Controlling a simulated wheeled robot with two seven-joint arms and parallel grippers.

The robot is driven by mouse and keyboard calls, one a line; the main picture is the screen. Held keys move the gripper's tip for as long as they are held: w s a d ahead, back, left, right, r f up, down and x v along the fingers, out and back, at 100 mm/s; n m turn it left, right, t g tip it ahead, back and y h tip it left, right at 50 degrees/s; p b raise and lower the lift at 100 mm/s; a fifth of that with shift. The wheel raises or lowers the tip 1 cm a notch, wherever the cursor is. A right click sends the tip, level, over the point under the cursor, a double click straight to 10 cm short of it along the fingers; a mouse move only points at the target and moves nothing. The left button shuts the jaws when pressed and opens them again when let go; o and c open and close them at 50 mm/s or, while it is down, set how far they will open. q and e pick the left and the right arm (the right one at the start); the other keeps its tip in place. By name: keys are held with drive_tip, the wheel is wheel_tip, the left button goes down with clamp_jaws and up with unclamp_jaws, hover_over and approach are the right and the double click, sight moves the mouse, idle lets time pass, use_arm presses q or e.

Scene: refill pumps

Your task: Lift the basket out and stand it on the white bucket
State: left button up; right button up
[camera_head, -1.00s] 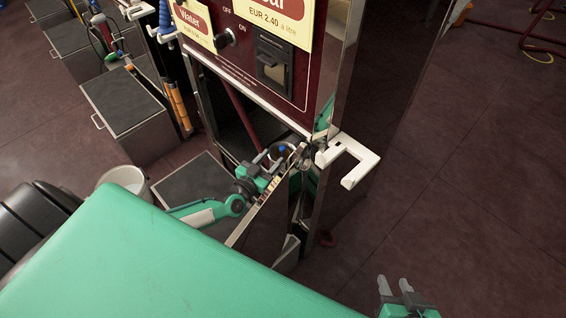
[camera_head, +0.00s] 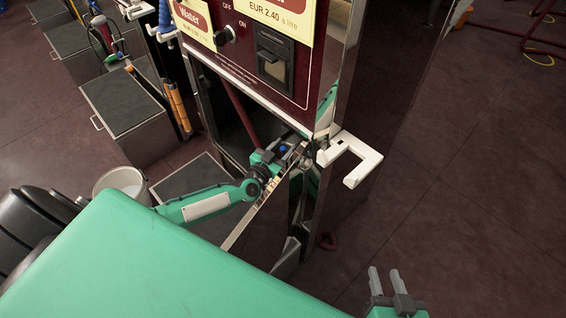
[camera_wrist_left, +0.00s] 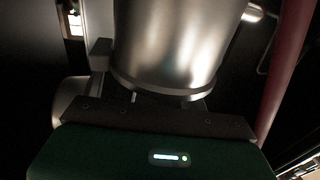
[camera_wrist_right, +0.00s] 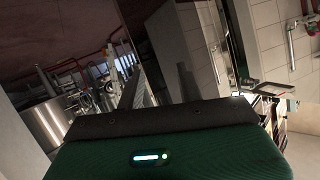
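The white bucket (camera_head: 122,181) stands on the floor at the left, partly hidden behind my green body. My left gripper (camera_head: 280,152) reaches into the open lower cabinet of the pump (camera_head: 230,120); its fingertips are hidden or too small to read. In the left wrist view a shiny metal cylinder (camera_wrist_left: 172,45) stands close in front of the gripper, with a rim at its lower end. I cannot tell whether it is the basket or whether the fingers grip it. My right gripper (camera_head: 386,281) is open and empty at the lower right, away from the pump.
A white bracket (camera_head: 352,160) juts from the cabinet's right edge. A dark red hose (camera_wrist_left: 288,70) runs inside the cabinet, right of the cylinder. A grey-topped box (camera_head: 130,105) stands behind the bucket.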

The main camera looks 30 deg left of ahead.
use_arm(q)
drive_tip(key=c, duration=0.7)
drive_tip(key=shift+c, duration=0.2)
drive_tip(key=shift+r, duration=0.15)
